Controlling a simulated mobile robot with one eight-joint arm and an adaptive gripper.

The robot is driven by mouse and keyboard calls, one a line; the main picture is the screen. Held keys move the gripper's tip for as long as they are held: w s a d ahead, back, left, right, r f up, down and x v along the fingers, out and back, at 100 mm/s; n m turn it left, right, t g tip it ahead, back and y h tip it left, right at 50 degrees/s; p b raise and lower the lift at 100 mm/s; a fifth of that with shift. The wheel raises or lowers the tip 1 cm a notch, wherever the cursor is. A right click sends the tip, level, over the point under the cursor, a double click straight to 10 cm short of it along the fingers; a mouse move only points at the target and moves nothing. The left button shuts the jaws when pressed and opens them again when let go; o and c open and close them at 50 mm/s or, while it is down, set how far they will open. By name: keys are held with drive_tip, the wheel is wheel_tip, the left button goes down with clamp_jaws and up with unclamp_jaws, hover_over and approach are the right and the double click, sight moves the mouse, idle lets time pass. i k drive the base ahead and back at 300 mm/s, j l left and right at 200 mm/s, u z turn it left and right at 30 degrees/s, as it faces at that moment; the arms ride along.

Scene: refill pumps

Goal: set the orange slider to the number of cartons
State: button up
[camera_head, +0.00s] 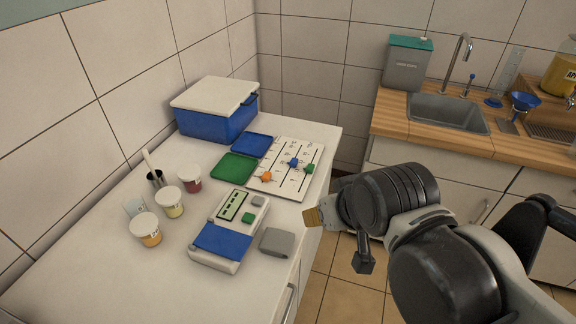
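The orange slider (266,176) sits near the front-left end of its track on the white slider board (289,182). A blue slider (293,162) and a green slider (309,168) are on the tracks to its right. The marks on the board are too small to read. My gripper (314,217) is right of the counter's edge, apart from the board. My own wrist hides much of it, so its opening is unclear.
A blue box with a white lid (213,96), blue (252,145) and green (237,168) trays, and a device with a blue panel (222,240) are on the white counter. A grey block (277,242) lies near the edge. A sink (449,113) is at the back right.

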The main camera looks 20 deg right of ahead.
sight(266, 175)
drive_tip(key=i+l+u, duration=0.7)
drive_tip(key=k+l, duration=0.05)
drive_tip(key=l, duration=0.05)
